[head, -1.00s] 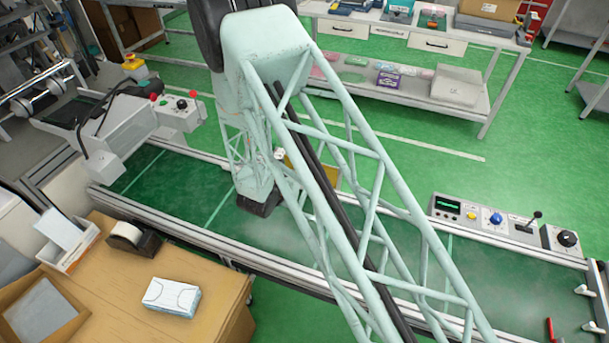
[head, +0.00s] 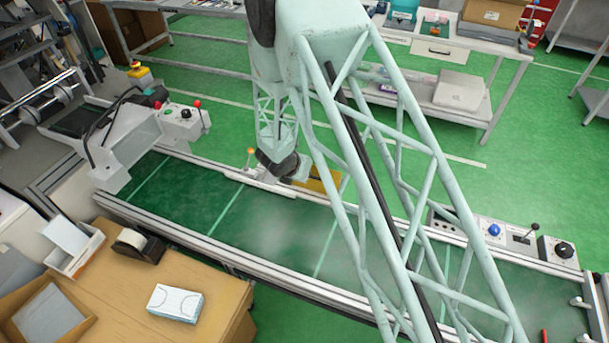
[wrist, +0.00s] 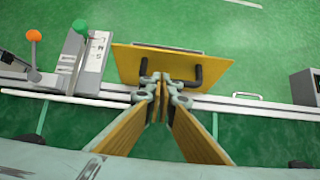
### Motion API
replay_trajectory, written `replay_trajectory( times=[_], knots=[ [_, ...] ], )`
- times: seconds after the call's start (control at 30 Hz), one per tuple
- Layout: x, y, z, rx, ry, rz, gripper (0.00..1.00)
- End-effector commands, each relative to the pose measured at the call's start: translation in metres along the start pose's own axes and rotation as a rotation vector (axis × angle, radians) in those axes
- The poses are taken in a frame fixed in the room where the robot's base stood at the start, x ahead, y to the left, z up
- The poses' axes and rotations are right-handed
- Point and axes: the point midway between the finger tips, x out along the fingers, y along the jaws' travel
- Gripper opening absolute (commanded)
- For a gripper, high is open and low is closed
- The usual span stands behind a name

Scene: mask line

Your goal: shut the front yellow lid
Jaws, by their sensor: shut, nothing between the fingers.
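The yellow lid (wrist: 165,65) is a flat panel with a dark handle (wrist: 199,76), at the upper middle of the wrist view, at the conveyor's far rail. In the head view the lid (head: 324,180) shows partly behind my arm; its exact tilt is hard to tell. My gripper (wrist: 164,80) is shut and empty. In the wrist view its fingertips overlap the lid's near part, between the handle's two ends, and hide the handle's middle. I cannot tell whether they touch. The fingertips are not clear in the head view.
In the wrist view, levers with an orange knob (wrist: 33,35) and a green knob (wrist: 80,27) stand left of the lid. A grey box (wrist: 304,86) is at right. The conveyor belt (head: 270,235) is bare. A control box (head: 515,240) sits on the far rail at right.

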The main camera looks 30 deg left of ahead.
Motion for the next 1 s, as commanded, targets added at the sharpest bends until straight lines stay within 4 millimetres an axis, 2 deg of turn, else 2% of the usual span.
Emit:
replay_trajectory(
  times=[0.67,1.0],
  knots=[
    [0.014,-0.007,0.027,0.009,0.025,-0.007,0.0],
    [0.044,-0.014,0.063,0.017,0.024,-0.011,0.0]
  ],
)
